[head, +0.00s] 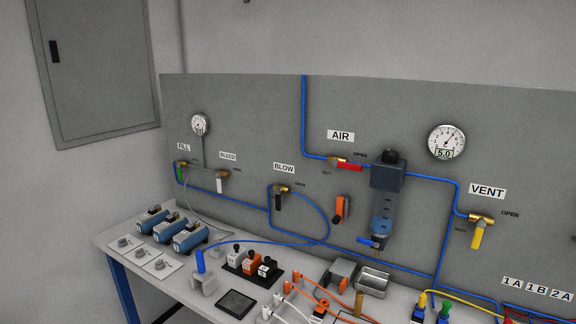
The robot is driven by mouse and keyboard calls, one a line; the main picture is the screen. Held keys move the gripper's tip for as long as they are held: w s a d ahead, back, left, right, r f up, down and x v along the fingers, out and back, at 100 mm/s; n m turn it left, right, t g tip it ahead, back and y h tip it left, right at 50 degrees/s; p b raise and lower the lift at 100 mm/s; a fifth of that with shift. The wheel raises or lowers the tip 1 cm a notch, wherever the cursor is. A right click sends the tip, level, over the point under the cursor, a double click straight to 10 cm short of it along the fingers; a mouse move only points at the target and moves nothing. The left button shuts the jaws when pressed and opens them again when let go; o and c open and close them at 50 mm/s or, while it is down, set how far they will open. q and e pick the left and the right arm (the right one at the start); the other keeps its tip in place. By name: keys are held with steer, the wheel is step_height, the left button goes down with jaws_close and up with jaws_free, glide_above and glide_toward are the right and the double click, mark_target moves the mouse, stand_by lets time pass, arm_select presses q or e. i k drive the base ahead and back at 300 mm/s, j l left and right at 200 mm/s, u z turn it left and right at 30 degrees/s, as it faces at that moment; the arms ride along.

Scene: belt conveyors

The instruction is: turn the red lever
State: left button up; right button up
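The red lever (349,167) sits on a brass valve (333,160) under the AIR label (341,135) on the grey panel. The lever points right, nearly in line with the blue tube, toward the small OPEN marking. Nothing touches it. Neither of my grippers is in the head view.
A bench (120,240) below holds blue devices (190,236), a metal tray (373,281) and several cables. The space before the red lever looks clear.

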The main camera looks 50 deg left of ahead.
mark_target(334, 163)
steer(key=u, duration=1.25)
